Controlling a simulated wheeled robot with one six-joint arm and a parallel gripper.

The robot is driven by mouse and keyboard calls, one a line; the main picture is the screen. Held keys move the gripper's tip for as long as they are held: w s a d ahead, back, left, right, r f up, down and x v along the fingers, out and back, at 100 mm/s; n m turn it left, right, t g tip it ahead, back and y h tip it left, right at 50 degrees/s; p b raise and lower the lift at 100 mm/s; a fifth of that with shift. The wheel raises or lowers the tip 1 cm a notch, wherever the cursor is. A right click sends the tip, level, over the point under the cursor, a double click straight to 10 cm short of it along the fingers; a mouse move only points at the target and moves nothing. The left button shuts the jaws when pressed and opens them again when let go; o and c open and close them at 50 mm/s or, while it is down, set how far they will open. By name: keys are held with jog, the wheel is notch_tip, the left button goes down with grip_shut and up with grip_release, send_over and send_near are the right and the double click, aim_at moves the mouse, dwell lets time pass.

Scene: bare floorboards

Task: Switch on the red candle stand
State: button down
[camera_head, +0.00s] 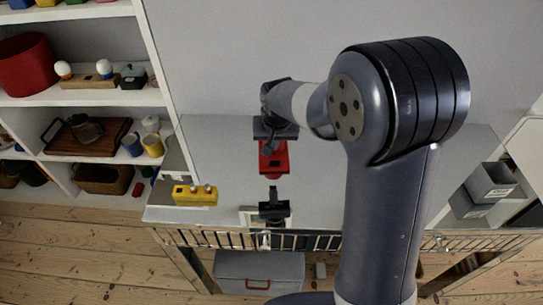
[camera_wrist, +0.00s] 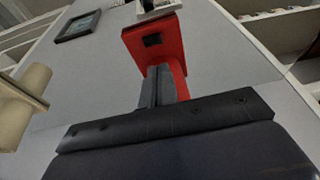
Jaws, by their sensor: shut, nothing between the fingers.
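The red candle stand (camera_head: 273,160) is on the grey tabletop in the head view, just below my gripper (camera_head: 277,130). In the wrist view the red stand (camera_wrist: 168,27) has a small dark square (camera_wrist: 152,40) on its near face. My gripper (camera_wrist: 157,72) is shut and empty there. Its fingers point at the stand and cover part of its lower side. I cannot tell whether the fingertips touch it. No lit candle shows on the stand.
A yellow block (camera_head: 195,195) with small knobs and a black object (camera_head: 273,209) stand near the table's front edge. A beige object (camera_wrist: 24,98) is left in the wrist view, with a dark frame (camera_wrist: 78,25) beyond. Grey bins (camera_head: 490,182) are right; shelves (camera_head: 75,97) are left.

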aim_at(271, 162)
jog(key=x, duration=0.3)
jog(key=s+x, duration=0.1)
jog(key=x, duration=0.1)
jog(key=shift+w+a+f, duration=0.1)
jog(key=shift+f, duration=0.3)
jog(key=shift+a+f, duration=0.1)
jog(key=shift+f, duration=0.5)
